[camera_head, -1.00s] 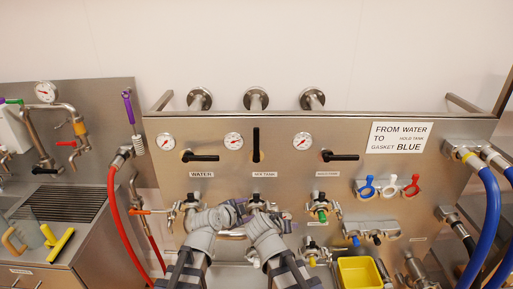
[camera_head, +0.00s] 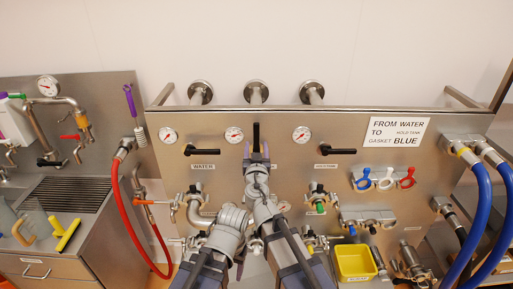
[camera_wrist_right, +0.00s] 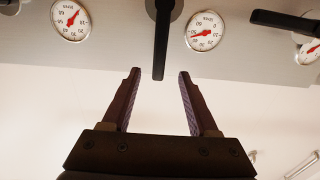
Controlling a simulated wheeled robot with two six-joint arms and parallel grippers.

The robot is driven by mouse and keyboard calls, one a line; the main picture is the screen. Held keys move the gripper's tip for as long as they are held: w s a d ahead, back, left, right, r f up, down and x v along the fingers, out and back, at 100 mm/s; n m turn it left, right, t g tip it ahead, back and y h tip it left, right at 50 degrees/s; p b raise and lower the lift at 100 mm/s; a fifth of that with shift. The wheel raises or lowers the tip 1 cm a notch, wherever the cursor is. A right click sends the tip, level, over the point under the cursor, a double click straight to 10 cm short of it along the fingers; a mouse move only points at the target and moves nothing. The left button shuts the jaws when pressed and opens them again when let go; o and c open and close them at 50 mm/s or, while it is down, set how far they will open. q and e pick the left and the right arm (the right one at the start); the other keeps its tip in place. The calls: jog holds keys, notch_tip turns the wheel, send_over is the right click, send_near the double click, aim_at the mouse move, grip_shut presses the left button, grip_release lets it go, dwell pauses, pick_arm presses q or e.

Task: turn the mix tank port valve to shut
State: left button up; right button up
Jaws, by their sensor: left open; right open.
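The mix tank port valve has a black lever (camera_head: 256,131) in the middle of the steel panel, pointing straight up and down. Its label is hidden behind my right arm. In the right wrist view the lever (camera_wrist_right: 162,40) hangs between the two open fingertips of this gripper (camera_wrist_right: 160,73), with a gap on both sides. My left gripper (camera_head: 241,262) is low in front of the panel, away from the lever; its fingers are mostly hidden by its own wrist.
The water lever (camera_head: 202,151) on the left and another black lever (camera_head: 339,150) on the right both lie level. Gauges sit beside the levers. Pipe ports, clamps and a yellow bin (camera_head: 355,262) are below. A red hose (camera_head: 120,205) hangs left, blue hoses (camera_head: 487,205) right.

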aim_at(256, 135)
jog(key=shift+w+d, duration=0.2)
jog(key=shift+w, duration=4.3)
grip_shut()
